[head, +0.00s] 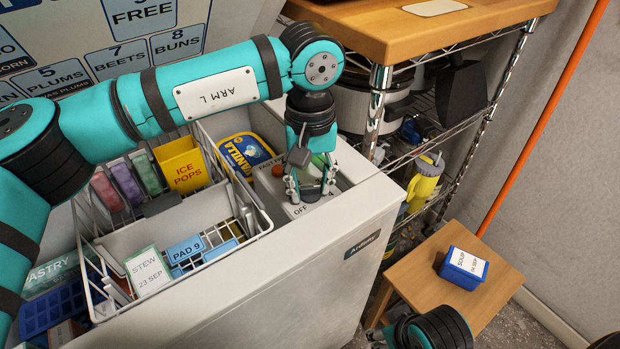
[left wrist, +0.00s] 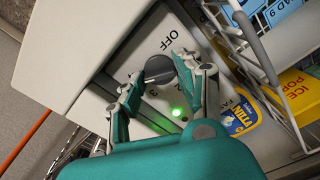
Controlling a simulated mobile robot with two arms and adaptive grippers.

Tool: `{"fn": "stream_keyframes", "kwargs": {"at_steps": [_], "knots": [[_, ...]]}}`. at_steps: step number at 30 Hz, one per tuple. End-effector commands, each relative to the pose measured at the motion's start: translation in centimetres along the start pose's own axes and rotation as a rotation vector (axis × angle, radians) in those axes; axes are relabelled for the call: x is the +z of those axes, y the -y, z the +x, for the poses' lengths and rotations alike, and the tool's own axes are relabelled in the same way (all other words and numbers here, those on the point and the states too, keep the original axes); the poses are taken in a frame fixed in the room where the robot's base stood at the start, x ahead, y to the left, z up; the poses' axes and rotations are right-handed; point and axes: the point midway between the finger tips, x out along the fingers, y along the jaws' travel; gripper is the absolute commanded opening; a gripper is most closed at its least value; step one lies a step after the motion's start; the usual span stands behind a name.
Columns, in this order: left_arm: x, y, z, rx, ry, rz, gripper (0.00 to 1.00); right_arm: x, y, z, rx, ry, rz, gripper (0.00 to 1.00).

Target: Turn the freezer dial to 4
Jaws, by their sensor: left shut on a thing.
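The freezer dial (left wrist: 159,70) is a dark round knob on a pale panel in the left wrist view. The word OFF is printed beside it, with numbers around it; a 2 and a 3 can be made out. Which mark the dial points to is not clear. My left gripper (head: 311,194) is at the panel in the freezer's right end, its two fingers closed on opposite sides of the dial. In the head view the gripper mostly hides the dial.
A green light (left wrist: 176,112) glows near the dial. The open chest freezer (head: 325,250) holds wire baskets, a yellow ice pops box (head: 182,168) and a vanilla tub (head: 243,153). A wooden-topped rack (head: 420,30) stands close behind. A stool (head: 415,285) carries a blue soup box (head: 463,268).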

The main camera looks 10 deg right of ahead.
Motion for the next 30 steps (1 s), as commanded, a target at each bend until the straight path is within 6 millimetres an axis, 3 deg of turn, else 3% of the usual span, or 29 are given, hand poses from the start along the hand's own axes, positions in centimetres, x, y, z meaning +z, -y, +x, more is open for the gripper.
{"fn": "stream_keyframes", "kwargs": {"at_steps": [18,19,24,30], "knots": [[-0.13,-0.02,-0.2,0.003,-0.005,0.041,0.03,0.02,-0.02,-0.04,0.001,0.001,-0.001,0.4],[-0.13,-0.02,-0.2,0.003,-0.005,0.041,0.37,0.03,-0.03,-0.04,0.001,0.001,-0.001,0.4],[-0.09,-0.01,-0.12,0.002,-0.003,0.041,0.58,0.05,-0.11,-0.03,0.003,0.002,-0.004,0.4],[-0.04,-0.01,-0.06,0.001,-0.001,0.041,0.58,0.05,-0.16,-0.02,0.004,0.002,-0.005,0.4]]}}
